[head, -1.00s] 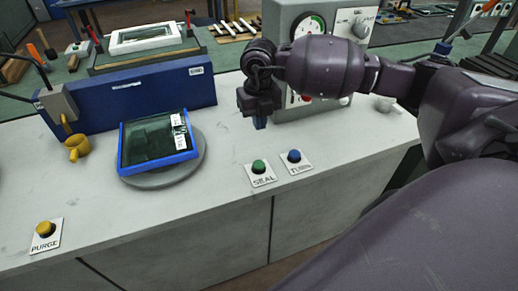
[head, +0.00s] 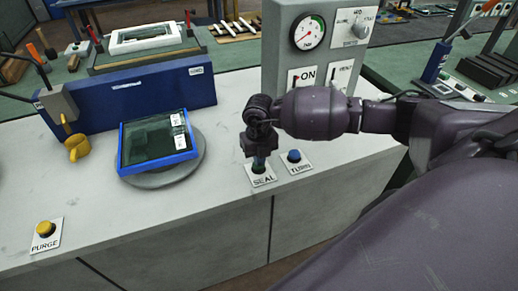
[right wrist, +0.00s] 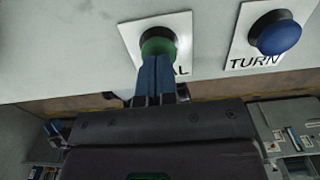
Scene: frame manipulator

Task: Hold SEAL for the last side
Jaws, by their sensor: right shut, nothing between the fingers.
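The green SEAL button (head: 257,171) is on a white plate on the grey bench; my gripper partly covers it. In the right wrist view, the green button (right wrist: 160,44) shows just beyond my blue fingertips. My right gripper (head: 259,161) is shut and empty, pointing down at the button. The fingertips (right wrist: 156,62) overlap the button's near edge; I cannot tell for sure whether they press it. A blue frame with a dark glass pane (head: 154,142) lies on a round grey turntable (head: 190,170). My left gripper is out of view.
The blue TURN button (head: 294,156) is close to the right of SEAL, also in the wrist view (right wrist: 279,37). The yellow PURGE button (head: 45,229) is at the front left. A grey control box with a gauge (head: 309,31) stands behind. A yellow nozzle (head: 77,148) is left of the turntable.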

